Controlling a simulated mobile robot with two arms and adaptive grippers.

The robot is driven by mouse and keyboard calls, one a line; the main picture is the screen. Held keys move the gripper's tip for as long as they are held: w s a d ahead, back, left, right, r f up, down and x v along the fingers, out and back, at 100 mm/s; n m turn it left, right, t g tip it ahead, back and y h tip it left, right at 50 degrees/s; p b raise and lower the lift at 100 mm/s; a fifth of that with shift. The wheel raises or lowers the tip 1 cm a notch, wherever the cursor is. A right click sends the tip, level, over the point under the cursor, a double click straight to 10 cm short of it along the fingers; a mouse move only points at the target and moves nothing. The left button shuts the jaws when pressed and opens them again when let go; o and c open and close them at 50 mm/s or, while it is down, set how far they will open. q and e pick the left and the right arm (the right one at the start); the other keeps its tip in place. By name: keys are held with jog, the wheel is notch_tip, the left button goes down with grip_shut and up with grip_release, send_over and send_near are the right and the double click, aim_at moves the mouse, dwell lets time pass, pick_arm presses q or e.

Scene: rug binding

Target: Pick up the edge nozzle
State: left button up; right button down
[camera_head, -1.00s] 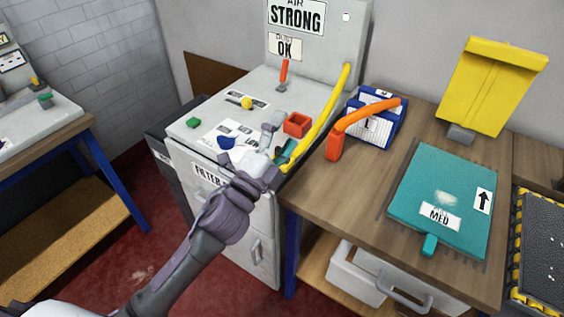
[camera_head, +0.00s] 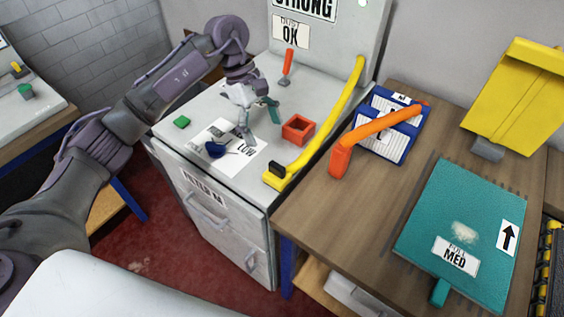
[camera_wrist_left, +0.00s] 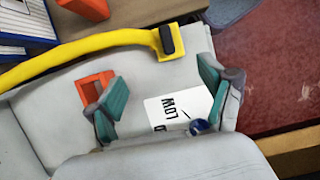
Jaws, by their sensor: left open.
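No part is labelled edge nozzle, so I cannot tell for certain which one it is. An orange bent tool (camera_head: 369,132) rests across a blue and white holder (camera_head: 411,118) on the wooden table. A yellow bent tube (camera_head: 329,122) with a dark block near its front end lies along the right edge of the grey cabinet top. It also shows in the left wrist view (camera_wrist_left: 95,47). My left gripper (camera_head: 257,122) is open and empty over the cabinet top, left of a hollow red block (camera_head: 298,129). Its teal-padded fingers are spread in the wrist view (camera_wrist_left: 160,105). My right gripper is out of view.
A dark blue knob (camera_head: 215,150) sits by the LOW card (camera_head: 242,153), near a green button (camera_head: 182,122). A red-handled lever (camera_head: 288,64) stands at the back. A teal panel (camera_head: 465,225) and a yellow stand (camera_head: 515,95) are at the right.

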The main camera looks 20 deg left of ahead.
aim_at(276, 164)
pick_arm(q)
jog(key=shift+s+d+f+p, duration=0.25)
jog(key=shift+s+d+f, duration=0.15)
jog(key=shift+s+f, duration=0.2)
jog(key=shift+s+d+f+p, duration=0.2)
jog(key=shift+s+d+f, duration=0.15)
jog(key=shift+s+f, duration=0.25)
jog(key=x, duration=0.3)
jog(key=shift+w+p, duration=0.25)
jog(key=shift+p, duration=0.05)
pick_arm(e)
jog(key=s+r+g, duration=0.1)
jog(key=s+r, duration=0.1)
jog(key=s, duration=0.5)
pick_arm(q)
jog(key=p+x, duration=0.1)
jog(key=x, duration=0.2)
jog(key=shift+s+d+p, duration=0.15)
jog(key=shift+p, duration=0.15)
jog(key=p+x, duration=0.1)
jog(key=x, duration=0.1)
jog(key=shift+s+d+f, duration=0.1)
jog(key=shift+f, duration=0.15)
jog(key=shift+d+f, duration=0.1)
jog(key=shift+f, duration=0.4)
jog(key=c, duration=1.4)
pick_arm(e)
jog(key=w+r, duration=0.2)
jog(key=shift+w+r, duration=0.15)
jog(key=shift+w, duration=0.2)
